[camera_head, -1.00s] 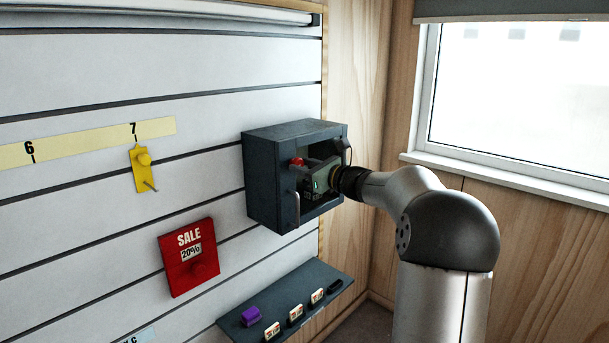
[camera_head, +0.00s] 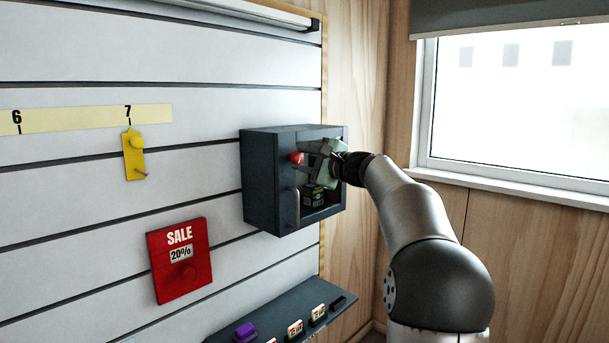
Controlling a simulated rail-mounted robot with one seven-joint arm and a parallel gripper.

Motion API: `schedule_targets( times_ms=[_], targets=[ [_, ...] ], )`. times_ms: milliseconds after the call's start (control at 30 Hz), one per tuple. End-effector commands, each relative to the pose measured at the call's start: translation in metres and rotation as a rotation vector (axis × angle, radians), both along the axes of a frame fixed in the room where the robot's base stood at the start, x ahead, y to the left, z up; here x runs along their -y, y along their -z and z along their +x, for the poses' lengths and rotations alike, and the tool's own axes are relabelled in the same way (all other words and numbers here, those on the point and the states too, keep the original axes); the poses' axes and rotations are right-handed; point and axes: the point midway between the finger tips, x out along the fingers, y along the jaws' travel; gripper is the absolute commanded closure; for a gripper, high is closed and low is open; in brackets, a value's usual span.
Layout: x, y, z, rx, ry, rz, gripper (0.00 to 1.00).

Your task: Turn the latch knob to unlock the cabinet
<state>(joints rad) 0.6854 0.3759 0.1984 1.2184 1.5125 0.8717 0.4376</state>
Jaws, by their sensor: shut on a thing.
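The dark grey cabinet (camera_head: 262,185) is a box fixed to the slatted wall, with a front that shows its inside. The red latch knob (camera_head: 296,157) is at the upper left of that front. My gripper (camera_head: 307,158) reaches in from the right and is shut on the red knob, with its fingers slanted. The fingertips are small in view and partly hide the knob's right side. A vertical handle (camera_head: 297,208) is on the lower left of the front. A dark box with a yellow-green label (camera_head: 314,198) shows inside, below my gripper.
A yellow tag on a peg (camera_head: 134,155) and a red SALE sign (camera_head: 180,262) hang on the wall to the left. A dark shelf (camera_head: 275,302) with several small items is below the cabinet. A window (camera_head: 515,105) is at the right.

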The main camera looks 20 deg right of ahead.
Motion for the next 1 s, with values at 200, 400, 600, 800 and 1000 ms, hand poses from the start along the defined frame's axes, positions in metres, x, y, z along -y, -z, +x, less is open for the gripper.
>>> schedule_targets(
  times_ms=[200, 400, 600, 800, 1000],
  targets=[
    [-0.0003, 0.0048, 0.0002, 0.07, 0.0, -0.176, 0.9],
    [-0.0002, 0.0031, 0.0, 0.12, -0.001, -0.305, 0.9],
    [-0.0002, 0.0021, 0.0001, 0.153, -0.001, -0.39, 0.9],
    [-0.0001, 0.001, 0.0002, 0.169, -0.001, -0.433, 0.9],
    [-0.0001, 0.0005, 0.0003, 0.173, -0.001, -0.444, 0.9]
  ],
)
